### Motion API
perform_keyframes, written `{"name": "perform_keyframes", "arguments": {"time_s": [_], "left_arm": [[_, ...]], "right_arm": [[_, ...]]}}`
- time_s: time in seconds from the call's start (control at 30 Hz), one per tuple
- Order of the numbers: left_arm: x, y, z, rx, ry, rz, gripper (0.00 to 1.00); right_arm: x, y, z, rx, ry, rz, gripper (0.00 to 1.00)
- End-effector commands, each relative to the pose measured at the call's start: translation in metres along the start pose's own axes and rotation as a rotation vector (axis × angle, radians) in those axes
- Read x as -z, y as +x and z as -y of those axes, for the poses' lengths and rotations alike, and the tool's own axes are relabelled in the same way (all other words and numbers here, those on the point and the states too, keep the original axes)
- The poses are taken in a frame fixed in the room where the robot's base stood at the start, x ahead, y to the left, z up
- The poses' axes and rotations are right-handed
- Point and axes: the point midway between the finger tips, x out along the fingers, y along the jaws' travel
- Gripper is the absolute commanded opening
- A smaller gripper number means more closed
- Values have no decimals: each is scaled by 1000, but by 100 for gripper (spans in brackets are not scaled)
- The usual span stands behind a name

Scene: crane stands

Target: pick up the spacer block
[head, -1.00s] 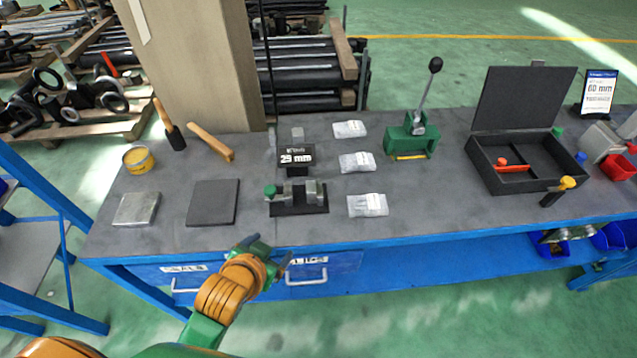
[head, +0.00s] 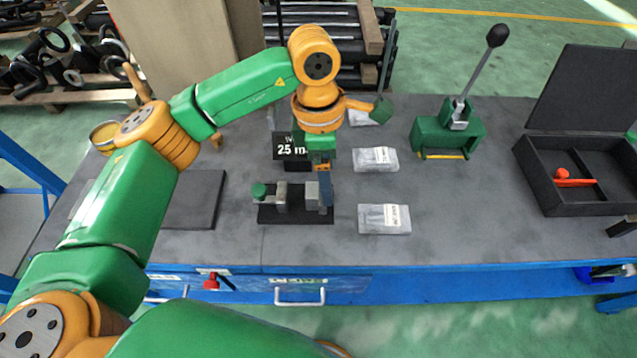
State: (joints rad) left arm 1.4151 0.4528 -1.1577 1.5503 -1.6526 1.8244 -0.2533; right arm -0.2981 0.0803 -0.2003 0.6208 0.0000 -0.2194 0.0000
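A small fixture on a black base (head: 270,216) stands on the bench, with a green knob (head: 259,191) on its left. It carries grey metal blocks, one in the middle (head: 282,196) and one at the right (head: 312,196). I cannot tell which piece is the spacer block. My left arm reaches over from the left, and its gripper (head: 325,188) points down at the fixture's right end. A dark finger overlaps the right block's edge. I cannot tell whether it touches or how wide the fingers are. My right gripper is not in view.
A black sign (head: 288,147) reading 25 m, partly hidden, stands behind the fixture. Clear packets (head: 384,219) lie to its right. A green lever press (head: 447,136) and an open black case (head: 557,205) stand farther right. A dark plate (head: 196,205) lies left. The bench's front middle is clear.

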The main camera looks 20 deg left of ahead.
Motion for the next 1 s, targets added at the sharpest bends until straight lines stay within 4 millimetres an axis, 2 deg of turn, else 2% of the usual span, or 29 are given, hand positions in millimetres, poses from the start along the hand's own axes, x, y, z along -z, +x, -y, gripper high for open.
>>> {"name": "perform_keyframes", "arguments": {"time_s": [0.03, 0.13, 0.37, 0.5, 0.73, 1.0], "left_arm": [[12, -4, -8, -31, -15, -54, 85], [24, -4, -13, -49, -29, -106, 85], [32, 31, -11, -43, -29, -107, 85], [33, 56, -13, -46, -27, -103, 85], [33, 61, -13, -48, -26, -100, 85], [33, 61, -13, -48, -26, -99, 12]], "right_arm": [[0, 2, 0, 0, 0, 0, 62], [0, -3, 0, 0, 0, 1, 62], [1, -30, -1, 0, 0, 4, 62], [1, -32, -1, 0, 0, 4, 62], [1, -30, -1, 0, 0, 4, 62], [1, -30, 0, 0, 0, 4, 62]]}}
